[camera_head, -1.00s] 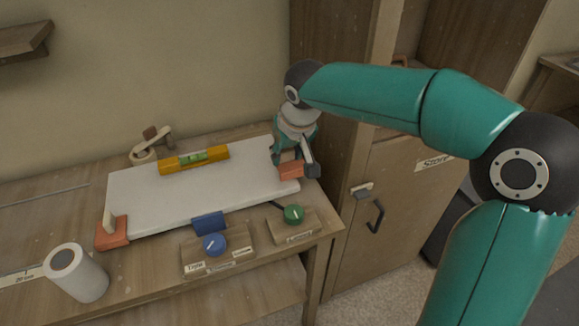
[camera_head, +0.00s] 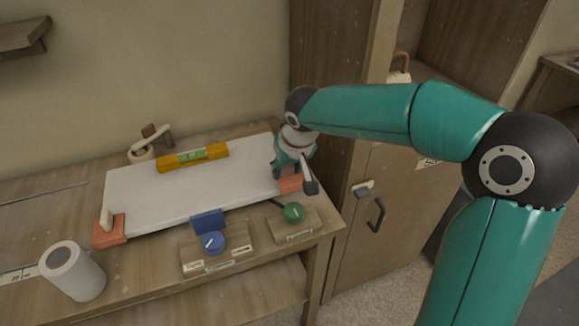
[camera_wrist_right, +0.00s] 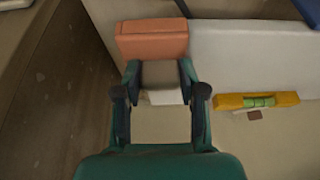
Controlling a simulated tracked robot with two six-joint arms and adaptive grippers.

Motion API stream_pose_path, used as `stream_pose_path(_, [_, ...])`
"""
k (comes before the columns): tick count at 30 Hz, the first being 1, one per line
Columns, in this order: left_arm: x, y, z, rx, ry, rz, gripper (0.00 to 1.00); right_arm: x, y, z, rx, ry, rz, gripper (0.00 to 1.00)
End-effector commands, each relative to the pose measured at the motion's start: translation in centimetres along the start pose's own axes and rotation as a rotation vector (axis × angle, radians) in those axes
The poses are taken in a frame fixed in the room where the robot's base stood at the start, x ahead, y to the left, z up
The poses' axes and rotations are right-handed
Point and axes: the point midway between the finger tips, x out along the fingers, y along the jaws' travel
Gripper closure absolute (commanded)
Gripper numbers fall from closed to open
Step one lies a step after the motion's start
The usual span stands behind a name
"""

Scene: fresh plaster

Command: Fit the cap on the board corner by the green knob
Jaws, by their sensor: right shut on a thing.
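The white board (camera_head: 195,185) lies on the bench. My right gripper (camera_head: 293,174) is over its right end, shut on an orange cap (camera_head: 290,185) at the near right corner, behind the green knob (camera_head: 293,212). In the right wrist view my gripper (camera_wrist_right: 158,75) grips the cap's grey-brown tab, with the orange body (camera_wrist_right: 152,40) beyond the fingertips and level with the board's end (camera_wrist_right: 240,55). I cannot tell whether the cap is seated around the corner. Another orange cap (camera_head: 110,232) with a cream tab is on the near left corner. My left gripper is out of view.
A yellow level (camera_head: 193,158) lies along the board's far side. A blue clamp (camera_head: 208,221) and blue knob (camera_head: 211,242) are at its front edge. A white roll (camera_head: 73,270) stands at front left, a tape dispenser (camera_head: 148,147) behind. A cabinet (camera_head: 355,215) stands to the right.

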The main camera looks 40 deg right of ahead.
Motion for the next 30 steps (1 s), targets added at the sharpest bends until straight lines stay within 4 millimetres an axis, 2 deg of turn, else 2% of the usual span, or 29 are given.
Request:
stream_pose_path(5, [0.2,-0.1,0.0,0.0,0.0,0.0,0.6,0.1,0.0,0.1,0.0,0.001,0.0,0.91])
stream_pose_path(6, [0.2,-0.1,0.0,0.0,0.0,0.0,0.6,0.1,0.0,0.1,0.0,0.0,0.0,0.53])
stream_pose_path(9, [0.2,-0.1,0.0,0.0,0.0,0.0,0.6,0.1,0.0,0.1,0.001,0.0,0.0,0.36])
stream_pose_path(22, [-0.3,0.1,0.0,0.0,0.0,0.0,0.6,-0.3,0.1,-0.1,0.001,0.0,0.0,0.34])
stream_pose_path(26, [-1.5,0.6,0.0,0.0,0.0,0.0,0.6,-1.5,0.1,-0.6,0.002,0.0,0.001,0.34])
stream_pose_path(30, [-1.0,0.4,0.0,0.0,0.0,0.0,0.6,-3.7,0.1,-0.5,0.004,0.006,-0.001,0.34])
